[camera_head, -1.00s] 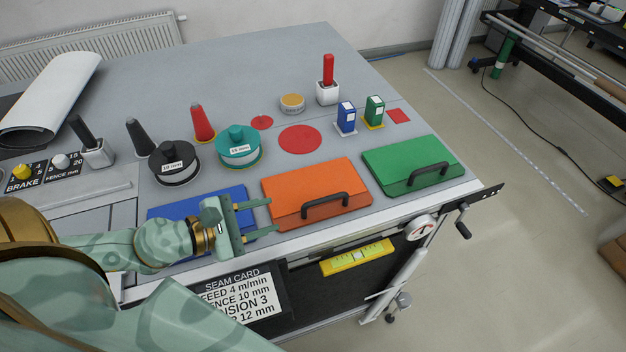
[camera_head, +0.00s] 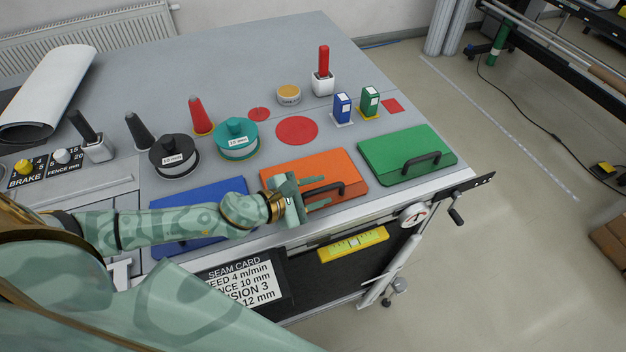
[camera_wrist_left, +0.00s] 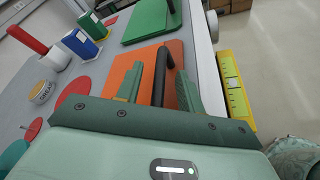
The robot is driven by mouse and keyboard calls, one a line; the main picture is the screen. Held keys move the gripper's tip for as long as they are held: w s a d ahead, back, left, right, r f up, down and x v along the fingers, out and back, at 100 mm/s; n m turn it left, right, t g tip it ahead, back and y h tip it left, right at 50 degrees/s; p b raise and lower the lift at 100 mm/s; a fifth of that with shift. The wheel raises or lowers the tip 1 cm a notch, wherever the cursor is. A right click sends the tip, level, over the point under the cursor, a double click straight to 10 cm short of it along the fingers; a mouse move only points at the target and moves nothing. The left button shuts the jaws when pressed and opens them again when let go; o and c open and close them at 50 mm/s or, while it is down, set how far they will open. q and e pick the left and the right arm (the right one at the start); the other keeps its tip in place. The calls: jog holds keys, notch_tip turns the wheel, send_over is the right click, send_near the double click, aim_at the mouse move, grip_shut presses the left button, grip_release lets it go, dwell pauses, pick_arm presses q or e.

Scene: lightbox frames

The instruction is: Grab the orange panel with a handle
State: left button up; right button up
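The orange panel (camera_head: 336,167) lies flat on the grey table near its front edge, between a blue and a green panel. Its black handle (camera_head: 335,189) stands up near the front side. My left gripper (camera_head: 322,193) is open at the left end of this handle. In the left wrist view the handle (camera_wrist_left: 161,78) lies between the two spread fingers (camera_wrist_left: 158,88), with gaps that look clear on both sides. Part of the orange panel (camera_wrist_left: 147,60) is hidden behind the gripper there. My right gripper is not in view.
The green panel (camera_head: 395,150) lies to the right, the blue panel (camera_head: 170,198) to the left, partly under my left arm. Spools, cones and small boxes stand farther back. A yellow level (camera_head: 352,244) sits below the table edge.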

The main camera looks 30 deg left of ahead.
pick_arm(q)
jog(key=shift+x, duration=1.05)
grip_shut()
